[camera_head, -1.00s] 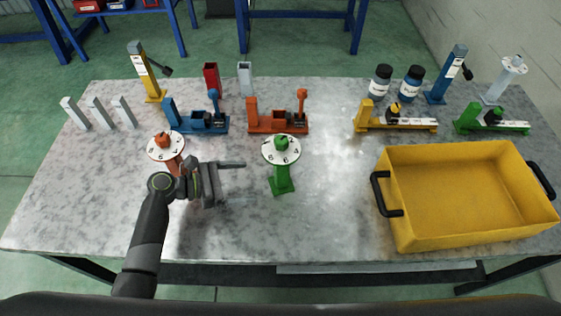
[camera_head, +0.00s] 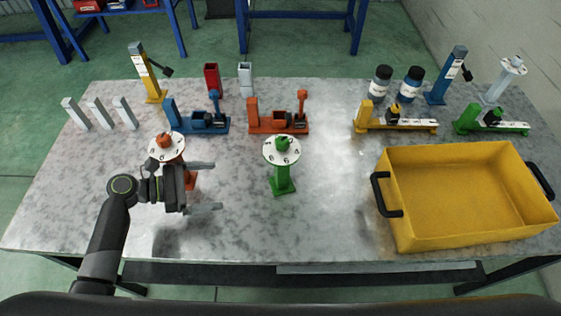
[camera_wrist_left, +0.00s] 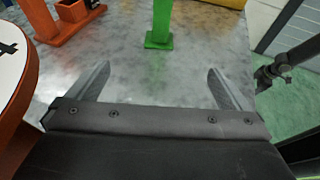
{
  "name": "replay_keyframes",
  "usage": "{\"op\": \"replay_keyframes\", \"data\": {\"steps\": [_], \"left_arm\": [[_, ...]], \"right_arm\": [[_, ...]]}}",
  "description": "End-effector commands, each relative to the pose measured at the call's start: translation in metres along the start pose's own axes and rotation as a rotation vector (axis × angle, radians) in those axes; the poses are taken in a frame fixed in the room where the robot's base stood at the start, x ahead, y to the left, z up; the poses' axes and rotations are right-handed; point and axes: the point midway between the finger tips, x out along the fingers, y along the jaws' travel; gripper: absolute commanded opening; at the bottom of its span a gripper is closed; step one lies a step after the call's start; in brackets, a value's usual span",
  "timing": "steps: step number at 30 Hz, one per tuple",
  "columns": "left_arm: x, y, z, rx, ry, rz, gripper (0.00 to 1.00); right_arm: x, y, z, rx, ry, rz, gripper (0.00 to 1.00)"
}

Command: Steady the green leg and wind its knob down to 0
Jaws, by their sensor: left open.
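The green leg (camera_head: 282,182) stands upright on the table's middle, with a white numbered dial and a green knob (camera_head: 282,142) on top. Its green post and foot also show at the top of the left wrist view (camera_wrist_left: 159,38). My left gripper (camera_head: 210,186) is to the left of the green leg, apart from it, with its fingers pointing right. It is open and empty. An orange leg with a white dial (camera_head: 166,148) stands just behind my left gripper and is partly hidden by it. My right gripper is not in view.
A yellow crate (camera_head: 408,238) with black handles fills the right front. An orange vise-like piece (camera_head: 278,128) and a blue one (camera_head: 196,129) lie behind the legs. The table between my left gripper and the green leg is clear.

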Motion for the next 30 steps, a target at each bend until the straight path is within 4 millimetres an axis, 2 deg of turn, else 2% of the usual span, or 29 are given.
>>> {"op": "replay_keyframes", "data": {"steps": [1, 9, 16, 23, 30], "left_arm": [[0.009, 0.000, 0.007, 0.000, 0.008, -0.001, 1.00], [0.065, 0.001, 0.023, -0.001, 0.117, -0.001, 1.00], [0.091, 0.000, 0.028, -0.001, 0.175, -0.002, 1.00], [0.112, -0.001, 0.020, 0.001, 0.180, -0.001, 1.00], [0.145, -0.001, 0.013, 0.001, 0.178, -0.001, 1.00]], "right_arm": [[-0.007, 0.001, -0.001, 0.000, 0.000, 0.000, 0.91], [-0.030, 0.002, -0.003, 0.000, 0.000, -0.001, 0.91], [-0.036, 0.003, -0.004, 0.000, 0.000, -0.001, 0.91], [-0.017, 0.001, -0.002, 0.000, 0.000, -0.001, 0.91], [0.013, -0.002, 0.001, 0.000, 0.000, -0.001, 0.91]]}}
